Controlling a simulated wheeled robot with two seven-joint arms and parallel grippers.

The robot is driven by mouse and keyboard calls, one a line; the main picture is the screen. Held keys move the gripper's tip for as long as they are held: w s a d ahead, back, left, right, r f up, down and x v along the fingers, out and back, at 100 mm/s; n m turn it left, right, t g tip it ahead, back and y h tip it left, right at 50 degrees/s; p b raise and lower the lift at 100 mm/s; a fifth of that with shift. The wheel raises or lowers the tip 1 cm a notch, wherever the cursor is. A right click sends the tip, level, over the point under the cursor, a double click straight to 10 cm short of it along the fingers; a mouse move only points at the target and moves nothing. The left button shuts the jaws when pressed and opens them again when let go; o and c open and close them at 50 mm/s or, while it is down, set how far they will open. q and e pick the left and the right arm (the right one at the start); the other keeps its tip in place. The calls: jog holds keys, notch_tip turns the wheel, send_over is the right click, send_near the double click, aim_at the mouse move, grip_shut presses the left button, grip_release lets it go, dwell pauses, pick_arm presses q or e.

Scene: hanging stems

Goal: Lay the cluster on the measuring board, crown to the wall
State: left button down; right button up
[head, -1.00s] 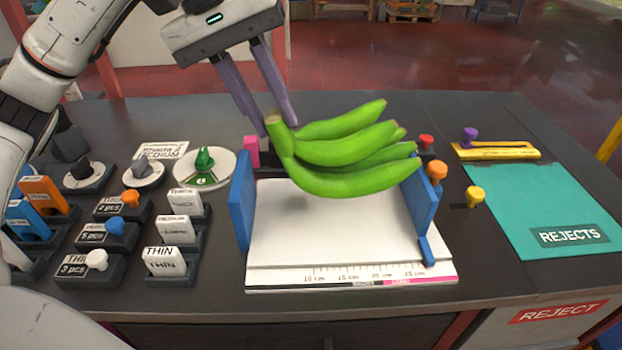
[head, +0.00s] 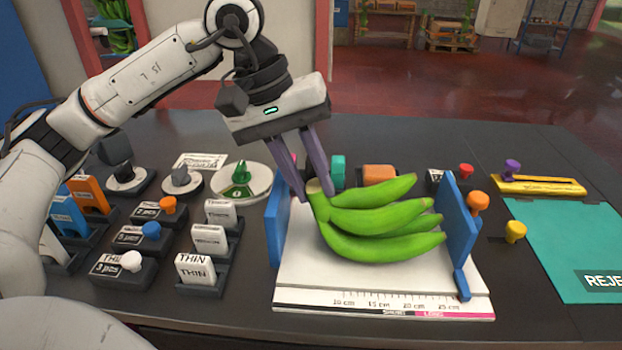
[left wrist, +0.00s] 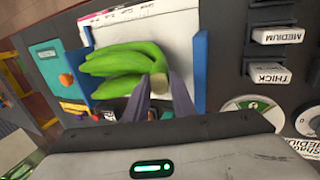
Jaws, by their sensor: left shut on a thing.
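The cluster is a hand of green bananas (head: 385,221), over the white measuring board (head: 325,272). Its crown points left, toward the board's blue left wall (head: 274,225), with a small gap between them. The finger tips point right, close to the blue upright plate (head: 459,222). My left gripper (head: 319,195) is shut on the crown from above. The left wrist view also shows the bananas (left wrist: 124,62) and the crown between the fingers (left wrist: 160,95). The cluster is low, but I cannot tell whether it touches the board. My right gripper is not in view.
Left of the board stand label blocks (head: 209,240), knobbed boxes (head: 143,238) and a round dial (head: 241,180). Right of it are orange (head: 477,202) and yellow (head: 515,231) knobs and a teal rejects mat (head: 565,250). The board's front strip is clear.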

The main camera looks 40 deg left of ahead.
pick_arm(q)
jog(key=shift+w, duration=0.1)
jog(key=c, duration=1.5)
grip_release()
jog(key=p+v, duration=0.1)
jog(key=v, duration=1.1)
jog(key=shift+r, duration=0.1)
